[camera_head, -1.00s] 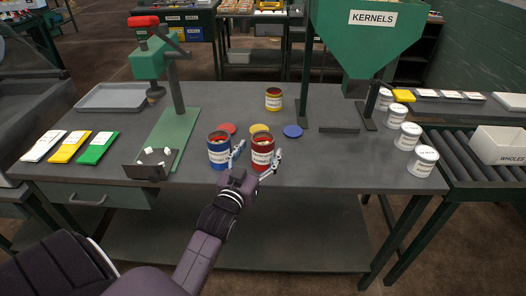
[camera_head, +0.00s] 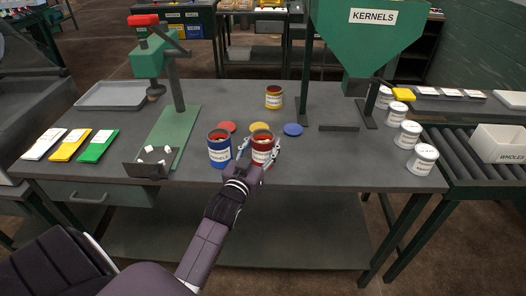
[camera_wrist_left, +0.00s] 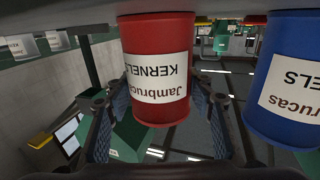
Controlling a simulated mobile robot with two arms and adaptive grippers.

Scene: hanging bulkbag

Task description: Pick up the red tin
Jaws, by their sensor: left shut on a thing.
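The red tin (camera_head: 263,146) stands upright near the front edge of the bench, with a white label reading Jambrucas KERNELS. It also shows upside down in the left wrist view (camera_wrist_left: 158,32). My left gripper (camera_head: 259,153) is shut on the red tin, one finger on each side of it. The tin looks to be at bench height; I cannot tell if it is lifted. A blue tin (camera_head: 219,156) stands close on its left in the head view. My right gripper is not in view.
A yellow tin (camera_head: 273,101) stands further back. Red (camera_head: 227,127), yellow (camera_head: 260,127) and blue (camera_head: 292,130) lids lie behind the tins. A green press (camera_head: 174,138) is at left, the KERNELS hopper (camera_head: 365,40) at back right.

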